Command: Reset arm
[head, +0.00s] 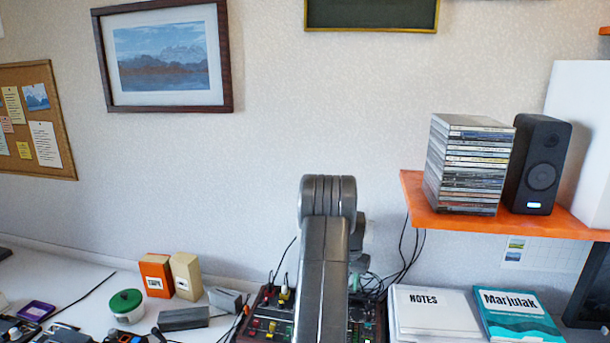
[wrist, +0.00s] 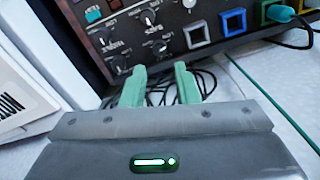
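My arm rises in the middle of the head view, and its links hide most of what is behind them. My gripper (wrist: 159,80) shows in the wrist view with two pale green fingers. The fingers stand apart with nothing between them. Black cables on the white desk show beyond and between the fingertips. In the head view the fingers are mostly hidden behind my arm.
A control panel with knobs (wrist: 150,30) lies close beyond the fingers. An orange shelf (head: 415,199) at right holds a stack of disc cases (head: 468,165) and a black speaker (head: 538,165). Books (head: 435,312) lie right of my arm.

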